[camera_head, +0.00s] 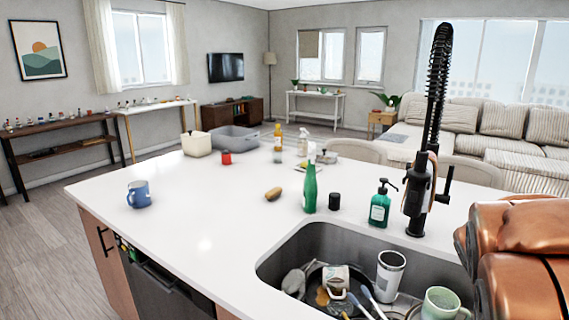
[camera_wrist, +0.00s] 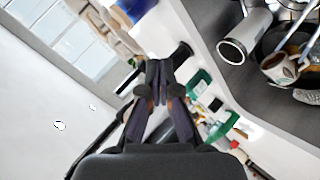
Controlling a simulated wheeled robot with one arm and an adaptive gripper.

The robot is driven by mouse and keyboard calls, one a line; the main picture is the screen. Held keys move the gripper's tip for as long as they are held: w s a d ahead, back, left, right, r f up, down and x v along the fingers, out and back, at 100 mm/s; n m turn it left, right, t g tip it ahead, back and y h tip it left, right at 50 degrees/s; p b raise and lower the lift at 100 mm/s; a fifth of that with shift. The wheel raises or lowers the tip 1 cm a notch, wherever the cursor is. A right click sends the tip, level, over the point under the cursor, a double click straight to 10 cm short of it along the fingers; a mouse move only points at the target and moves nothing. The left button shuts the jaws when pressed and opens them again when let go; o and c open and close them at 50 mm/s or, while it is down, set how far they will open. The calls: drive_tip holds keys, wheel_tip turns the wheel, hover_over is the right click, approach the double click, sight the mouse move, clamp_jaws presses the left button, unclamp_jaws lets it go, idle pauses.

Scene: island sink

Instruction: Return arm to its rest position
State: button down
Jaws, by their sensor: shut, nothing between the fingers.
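My copper-coloured arm (camera_head: 520,255) fills the lower right of the head view, and its gripper is out of that picture. In the wrist view my gripper (camera_wrist: 156,72) points forward with its dark fingers together and nothing between them. The sink (camera_wrist: 200,35) lies to the right of the fingers there. The black spring faucet (camera_head: 430,130) stands behind the sink in the head view, to the left of my arm. A green soap bottle (camera_wrist: 199,84) shows just right of the fingers in the wrist view. I cannot tell how far the fingers are from it.
The sink (camera_head: 290,250) holds a tumbler (camera_head: 391,268), a green mug (camera_head: 440,303), a white mug (camera_head: 336,279) and other dishes. On the white island (camera_head: 200,225) stand a blue mug (camera_head: 139,194), a green bottle (camera_head: 310,188) and a soap pump (camera_head: 380,205). The left front counter is mostly clear.

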drive_tip(key=s+a+f+m+g+y, duration=0.1)
drive_tip(key=s+a+f+g+y, duration=0.1)
drive_tip(key=s+a, duration=0.7)
drive_tip(key=s+a+f+m+g+y+p, duration=0.1)
drive_tip(key=s+a+f+g, duration=0.3)
drive_tip(key=s+a, duration=0.4)
drive_tip(key=s+a+f+m+g+y, duration=0.1)
drive_tip(key=s+a+f+g+y, duration=0.2)
drive_tip(key=s+a, duration=0.6)
drive_tip(key=s+g+y, duration=0.1)
drive_tip(key=s, duration=0.4)
drive_tip(key=shift+a+f+m+g+p, duration=0.3)
drive_tip(key=shift+p, duration=0.1)
